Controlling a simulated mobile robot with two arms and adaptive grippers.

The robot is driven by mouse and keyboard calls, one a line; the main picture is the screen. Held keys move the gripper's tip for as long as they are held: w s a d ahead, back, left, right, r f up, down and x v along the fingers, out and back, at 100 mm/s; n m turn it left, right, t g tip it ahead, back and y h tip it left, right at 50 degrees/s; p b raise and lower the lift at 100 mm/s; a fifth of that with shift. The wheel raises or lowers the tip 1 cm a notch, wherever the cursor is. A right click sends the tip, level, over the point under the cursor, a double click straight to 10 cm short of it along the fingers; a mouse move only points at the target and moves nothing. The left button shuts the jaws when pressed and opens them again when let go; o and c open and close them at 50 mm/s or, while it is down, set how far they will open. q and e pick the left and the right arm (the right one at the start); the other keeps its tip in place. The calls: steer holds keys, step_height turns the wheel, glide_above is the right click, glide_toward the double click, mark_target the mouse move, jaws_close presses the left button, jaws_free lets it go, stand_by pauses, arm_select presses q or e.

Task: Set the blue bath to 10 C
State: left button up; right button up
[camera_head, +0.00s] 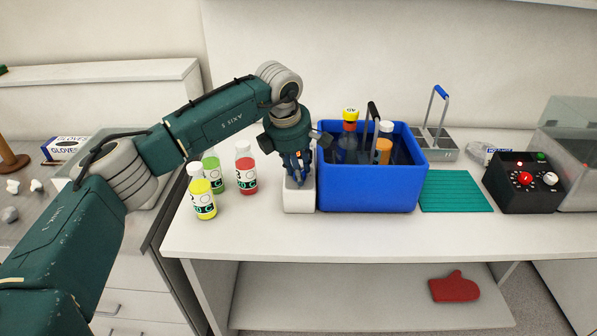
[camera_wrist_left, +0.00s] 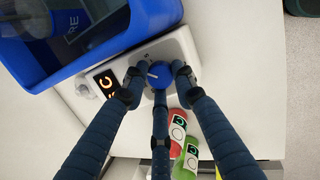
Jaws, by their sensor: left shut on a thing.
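The blue bath (camera_head: 370,190) stands on the white table, and its corner shows in the left wrist view (camera_wrist_left: 75,55). A white control unit (camera_head: 299,203) adjoins its left side. In the left wrist view the unit carries a blue knob (camera_wrist_left: 160,75) with a white pointer line and a small dark display (camera_wrist_left: 104,82) with amber characters. The display is turned and partly covered by a finger, so I cannot read its full value. My left gripper (camera_head: 298,165) points down over the unit, its fingers (camera_wrist_left: 158,80) shut around the knob. My right gripper is not in view.
Bottles with yellow (camera_head: 202,200), green (camera_head: 213,172) and red (camera_head: 246,175) contents stand left of the unit. Bottles and a dark handle (camera_head: 372,112) rise from the bath. A green mat (camera_head: 456,192) and a black box with knobs (camera_head: 524,188) are on the right.

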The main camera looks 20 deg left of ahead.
arm_select(q)
steer(key=shift+s+f+m, duration=0.1)
steer(key=shift+f+m, duration=0.05)
steer(key=shift+m, duration=0.15)
stand_by(0.4)
steer(key=o, duration=0.9)
steer(key=shift+c, duration=0.2)
steer(key=shift+a, duration=0.1)
steer(key=shift+r, duration=0.35)
steer(key=v, duration=1.1)
steer(key=shift+r, duration=0.3)
steer(key=shift+s, duration=0.1)
